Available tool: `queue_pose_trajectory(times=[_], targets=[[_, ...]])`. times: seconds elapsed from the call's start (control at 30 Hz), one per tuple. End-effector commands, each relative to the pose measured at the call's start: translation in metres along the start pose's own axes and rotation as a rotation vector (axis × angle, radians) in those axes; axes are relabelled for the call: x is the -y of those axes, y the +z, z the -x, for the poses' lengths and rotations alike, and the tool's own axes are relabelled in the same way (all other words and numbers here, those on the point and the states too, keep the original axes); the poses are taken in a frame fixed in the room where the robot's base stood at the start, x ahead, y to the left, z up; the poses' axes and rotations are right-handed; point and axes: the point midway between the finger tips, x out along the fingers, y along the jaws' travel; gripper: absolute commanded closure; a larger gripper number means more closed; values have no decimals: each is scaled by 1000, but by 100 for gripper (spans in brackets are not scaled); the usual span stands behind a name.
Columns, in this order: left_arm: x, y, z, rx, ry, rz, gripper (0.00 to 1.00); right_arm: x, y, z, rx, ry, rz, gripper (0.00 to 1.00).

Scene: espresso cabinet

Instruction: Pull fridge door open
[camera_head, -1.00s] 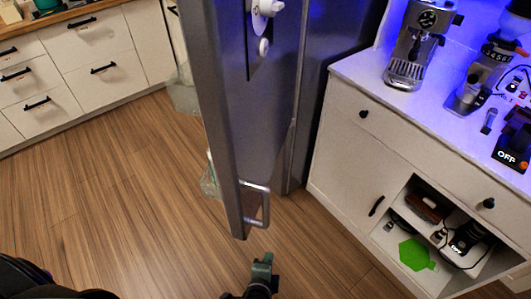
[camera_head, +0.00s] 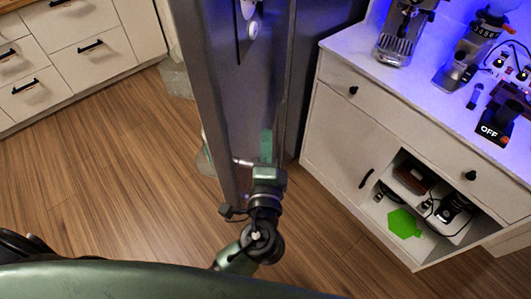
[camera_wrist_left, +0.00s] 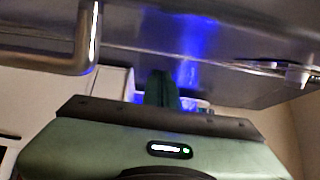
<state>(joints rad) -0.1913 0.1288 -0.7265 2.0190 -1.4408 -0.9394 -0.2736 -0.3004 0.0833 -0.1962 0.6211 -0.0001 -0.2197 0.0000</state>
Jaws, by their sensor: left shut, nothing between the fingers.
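The grey fridge door (camera_head: 212,100) stands upright in the middle of the head view, a narrow edge towards me. Its metal bar handle (camera_head: 242,162) is low on the door and mostly hidden behind my gripper. My left gripper (camera_head: 266,146) is shut and empty beside the handle, its green fingers pointing along the door face. In the left wrist view the handle (camera_wrist_left: 87,40) is at the upper left, apart from the shut fingers (camera_wrist_left: 163,88). My right gripper is not in view.
A white cabinet (camera_head: 335,125) with an espresso machine (camera_head: 400,35) and grinder (camera_head: 465,55) stands to the right, close to the fridge. White drawers (camera_head: 85,50) are at the upper left. The wooden floor (camera_head: 100,190) is clear on the left.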

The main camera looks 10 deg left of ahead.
Motion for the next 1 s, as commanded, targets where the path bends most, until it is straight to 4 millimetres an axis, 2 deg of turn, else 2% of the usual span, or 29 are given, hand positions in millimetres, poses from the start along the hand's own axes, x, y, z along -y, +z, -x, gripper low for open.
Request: queue_pose_trajectory(times=[0.03,0.2,0.3,0.8,0.87,1.0], targets=[[5,0,-11,1,-3,-2,100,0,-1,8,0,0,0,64],[3,26,-15,-1,1,-5,100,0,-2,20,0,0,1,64],[1,34,-17,-1,2,-2,100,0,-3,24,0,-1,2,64],[-2,42,-18,-5,3,-2,100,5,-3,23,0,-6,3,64],[-4,50,-20,-14,2,-4,100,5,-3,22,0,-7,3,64],[-8,82,-28,-60,3,-10,100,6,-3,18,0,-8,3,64]])
